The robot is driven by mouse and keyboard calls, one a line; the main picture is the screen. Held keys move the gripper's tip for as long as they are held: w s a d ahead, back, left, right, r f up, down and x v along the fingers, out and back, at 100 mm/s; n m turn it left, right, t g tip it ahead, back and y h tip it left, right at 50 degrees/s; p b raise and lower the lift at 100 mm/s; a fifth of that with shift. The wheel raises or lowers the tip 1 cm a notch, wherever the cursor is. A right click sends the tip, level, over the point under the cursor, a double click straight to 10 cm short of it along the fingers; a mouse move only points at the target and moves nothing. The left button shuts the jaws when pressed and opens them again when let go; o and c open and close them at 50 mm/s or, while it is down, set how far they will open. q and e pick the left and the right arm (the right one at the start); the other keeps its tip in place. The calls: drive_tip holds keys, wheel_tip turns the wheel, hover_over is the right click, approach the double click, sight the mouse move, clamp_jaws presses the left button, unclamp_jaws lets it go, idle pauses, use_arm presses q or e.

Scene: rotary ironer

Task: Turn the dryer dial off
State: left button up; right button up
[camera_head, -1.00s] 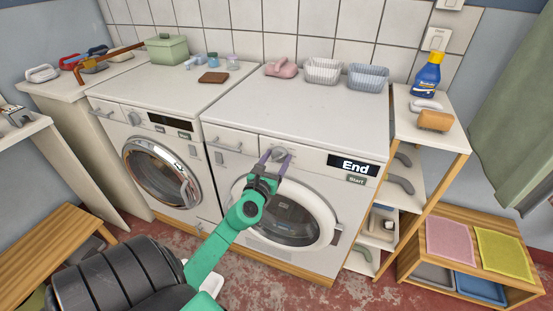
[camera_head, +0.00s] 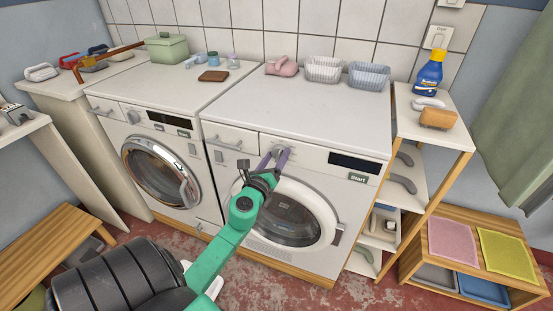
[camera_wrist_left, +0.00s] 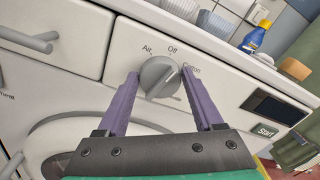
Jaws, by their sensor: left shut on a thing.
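The dryer (camera_head: 300,115) is the white front-loading machine on the right, with a round glass door. The dryer's display (camera_head: 353,163) is dark, above a "Start" button (camera_head: 358,177). My right gripper is not in view.
A washer (camera_head: 165,95) stands to the left. On the dryer's top are a pink object (camera_head: 283,67) and two baskets (camera_head: 323,69). A drawer handle (camera_wrist_left: 30,40) is left of the dial. A shelf with a blue bottle (camera_head: 428,75) stands at the right.

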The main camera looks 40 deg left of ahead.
use_arm(q)
drive_tip(key=shift+n, duration=1.5)
drive_tip(key=o, duration=1.4)
drive_tip(key=shift+c, duration=0.2)
drive_tip(key=b+v, duration=0.6)
drive_tip(key=v, duration=0.8)
drive_tip(key=shift+s, duration=0.3)
drive_tip(key=shift+d, duration=0.1)
